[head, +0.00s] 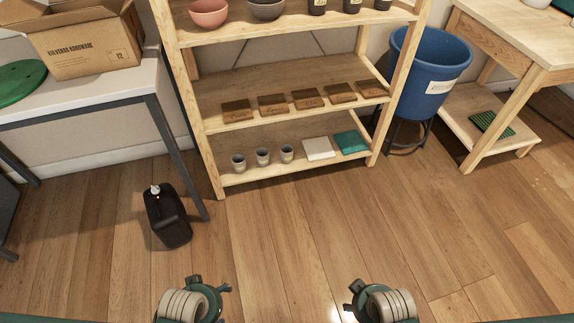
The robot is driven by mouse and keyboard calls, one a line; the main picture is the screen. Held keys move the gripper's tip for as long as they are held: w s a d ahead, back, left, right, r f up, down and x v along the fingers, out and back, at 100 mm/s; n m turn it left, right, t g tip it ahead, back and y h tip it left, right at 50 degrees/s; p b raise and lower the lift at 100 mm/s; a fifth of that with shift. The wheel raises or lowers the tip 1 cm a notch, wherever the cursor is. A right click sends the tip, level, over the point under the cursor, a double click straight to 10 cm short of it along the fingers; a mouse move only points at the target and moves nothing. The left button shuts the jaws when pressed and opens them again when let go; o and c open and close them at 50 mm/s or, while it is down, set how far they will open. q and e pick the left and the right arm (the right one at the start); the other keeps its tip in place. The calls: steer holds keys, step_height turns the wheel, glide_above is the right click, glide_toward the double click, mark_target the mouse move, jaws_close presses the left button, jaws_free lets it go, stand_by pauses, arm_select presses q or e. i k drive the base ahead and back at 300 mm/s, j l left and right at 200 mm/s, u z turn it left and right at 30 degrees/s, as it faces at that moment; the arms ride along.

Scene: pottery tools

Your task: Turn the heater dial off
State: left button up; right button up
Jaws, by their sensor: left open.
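A small black heater (168,218) stands on the wooden floor at the left, near the leg of the white table. A pale dial (155,188) sits on its top, with a small red glow beside it; the dial's setting is too small to read. My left gripper (212,288) is at the bottom edge, in front of the heater and to its right, open and empty, apart from it. My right gripper (356,297) is at the bottom, right of centre, away from the heater; its finger opening is not clear.
A wooden shelf (285,178) with bowls, wooden blocks and cups stands at the back. A white table (75,95) holds a cardboard box (88,45) at left. A blue bucket (415,75) and a wooden bench (500,40) are at right. The middle floor is clear.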

mark_target(155, 189)
steer(key=u, duration=1.25)
